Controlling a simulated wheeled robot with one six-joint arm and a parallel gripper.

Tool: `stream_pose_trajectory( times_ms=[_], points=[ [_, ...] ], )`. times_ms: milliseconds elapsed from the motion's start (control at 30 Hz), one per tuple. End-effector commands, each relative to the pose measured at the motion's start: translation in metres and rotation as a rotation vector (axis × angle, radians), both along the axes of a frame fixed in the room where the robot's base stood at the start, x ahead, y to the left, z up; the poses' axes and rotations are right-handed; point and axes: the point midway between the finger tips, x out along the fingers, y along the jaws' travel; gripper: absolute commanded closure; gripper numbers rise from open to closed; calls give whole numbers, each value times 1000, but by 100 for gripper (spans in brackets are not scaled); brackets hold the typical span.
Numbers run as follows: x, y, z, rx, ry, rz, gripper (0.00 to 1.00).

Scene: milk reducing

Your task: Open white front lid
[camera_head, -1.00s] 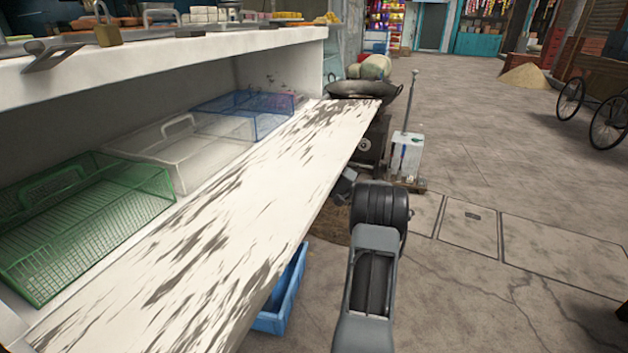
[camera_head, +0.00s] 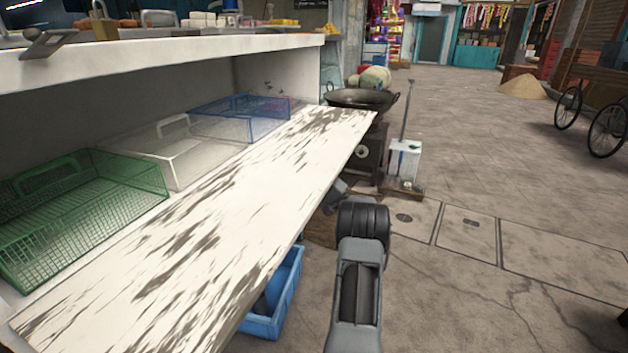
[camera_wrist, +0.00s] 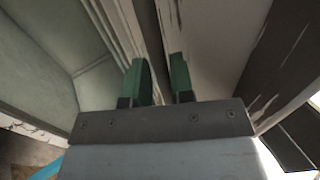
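The white front lid (camera_head: 250,190), streaked with dark marks, is folded out in front of the shelf opening in the head view, close to flat. Its underside (camera_wrist: 265,60) appears to show at the right in the wrist view. My gripper (camera_wrist: 160,78) has two green fingers, held apart, beside a pale frame edge and a dark gap. I see nothing clearly clamped between them. In the head view my arm rises outside the lid's outer edge, and the lid hides the fingers. I cannot tell whether they touch the lid.
Behind the lid stand a green basket (camera_head: 80,210), a white basket (camera_head: 175,155) and a blue basket (camera_head: 240,118). A blue crate (camera_head: 275,300) sits below the lid. A pan (camera_head: 360,97) on a stove and a white box (camera_head: 404,160) stand beyond. Floor at right is open.

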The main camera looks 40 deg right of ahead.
Motion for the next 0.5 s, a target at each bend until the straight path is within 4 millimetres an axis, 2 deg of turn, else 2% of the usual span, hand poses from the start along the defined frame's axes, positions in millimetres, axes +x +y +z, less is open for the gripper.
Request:
stream_pose_trajectory(
  times_ms=[33,167,500],
  points=[
    [0,0,0,0,0,0,73],
    [0,0,0,-1,-2,-1,63],
    [-7,-4,-3,-2,-1,-3,63]
  ],
)
